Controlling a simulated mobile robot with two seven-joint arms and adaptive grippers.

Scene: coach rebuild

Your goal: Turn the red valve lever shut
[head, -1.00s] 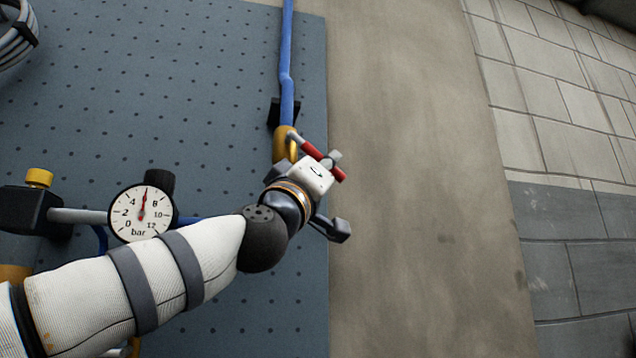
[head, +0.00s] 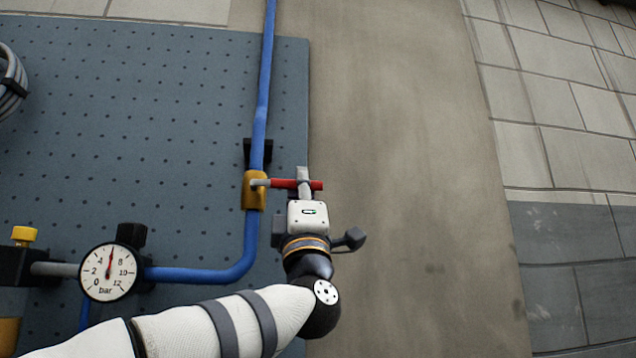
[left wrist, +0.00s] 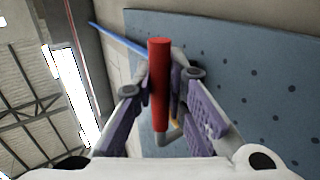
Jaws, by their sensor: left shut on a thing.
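The red valve lever (head: 284,184) reaches out to the right from the yellow valve body (head: 254,190) on the blue pipe, about square to the pipe. My left gripper (head: 303,180) comes from below and is shut on the red lever's grip. In the left wrist view the red lever (left wrist: 158,82) stands between the two purple-padded fingers (left wrist: 158,105), with its grey bent stem below it. The far finger is mostly hidden in the head view. My right gripper is not in view.
The blue pipe (head: 264,90) runs up the perforated grey-blue panel (head: 150,110) through a black clamp (head: 257,150). A pressure gauge (head: 108,272) sits at lower left, above my left arm. Bare wall (head: 400,150) lies right of the panel, with free room.

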